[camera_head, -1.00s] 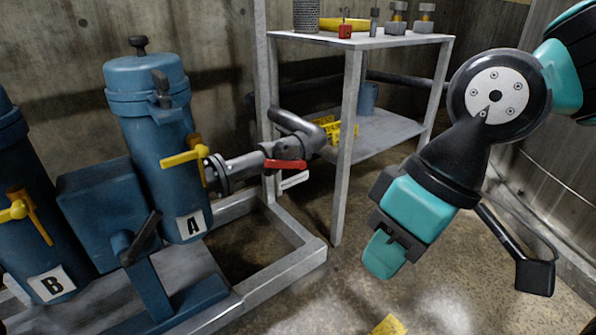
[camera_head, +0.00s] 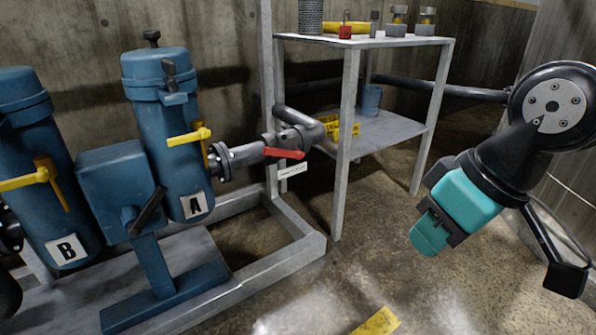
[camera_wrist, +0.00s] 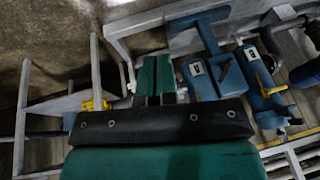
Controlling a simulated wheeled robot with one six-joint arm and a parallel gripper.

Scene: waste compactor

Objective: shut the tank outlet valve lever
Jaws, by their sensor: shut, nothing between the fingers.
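A red lever (camera_head: 283,153) sits on a grey pipe valve to the right of the blue canister marked A (camera_head: 166,130). It lies roughly along the pipe, and a white tag (camera_head: 291,171) hangs under it; its writing is too small to read. My gripper (camera_head: 428,238), with teal fingers, is shut and empty, well to the right of the red lever and over open floor. In the wrist view my gripper (camera_wrist: 155,72) points toward the frame and canisters, with its fingers together. The red lever cannot be made out there.
Yellow levers are on canister A (camera_head: 190,137) and canister B (camera_head: 30,178). A metal shelf (camera_head: 350,140) with small items stands behind the red lever, its leg close by. The skid frame (camera_head: 295,255) lies low in front. A yellow floor mark (camera_head: 378,322) is on clear floor.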

